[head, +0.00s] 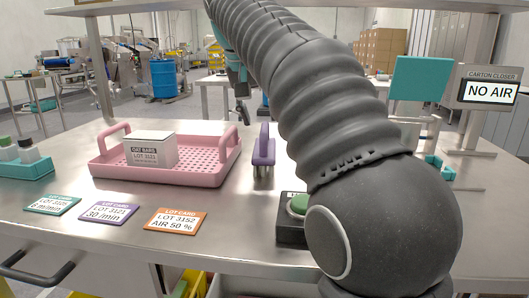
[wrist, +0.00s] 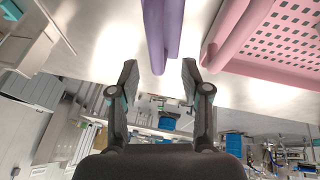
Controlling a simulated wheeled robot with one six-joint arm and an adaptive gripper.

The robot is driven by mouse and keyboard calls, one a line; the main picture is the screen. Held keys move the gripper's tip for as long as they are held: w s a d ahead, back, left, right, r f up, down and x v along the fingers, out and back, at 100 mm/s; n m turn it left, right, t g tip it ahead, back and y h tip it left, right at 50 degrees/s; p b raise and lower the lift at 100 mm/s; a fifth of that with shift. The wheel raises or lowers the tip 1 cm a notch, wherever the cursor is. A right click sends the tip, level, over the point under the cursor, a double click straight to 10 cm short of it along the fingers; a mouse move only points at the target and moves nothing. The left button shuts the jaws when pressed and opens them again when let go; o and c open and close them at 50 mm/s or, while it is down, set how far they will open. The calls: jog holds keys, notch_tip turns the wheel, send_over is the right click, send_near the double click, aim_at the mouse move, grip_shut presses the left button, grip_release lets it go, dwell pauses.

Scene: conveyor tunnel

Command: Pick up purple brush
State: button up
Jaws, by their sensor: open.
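The purple brush (head: 263,152) stands on the steel table just right of the pink tray in the head view, its handle upward. In the wrist view the brush (wrist: 163,30) is at the top centre, running down toward the gap between the fingers. My gripper (wrist: 160,78) is open and empty, its two fingers spread on either side of the brush's line and apart from it. In the head view only a small part of my gripper (head: 243,112) shows beyond the brush; my arm hides the rest.
The pink tray (head: 103,172) holds a white lot box (head: 151,149). Its raised handle is close to the brush. A green button box (head: 292,231) stands in front, partly behind my arm. Lot cards (head: 175,219) lie at the front edge. A teal bottle rack (head: 25,166) is at left.

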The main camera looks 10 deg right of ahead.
aim_at(264, 125)
jog(key=x, duration=0.5)
jog(key=shift+s+d+b, duration=0.1)
jog(key=shift+d+b, duration=0.1)
jog(key=shift+b, duration=0.1)
grip_shut()
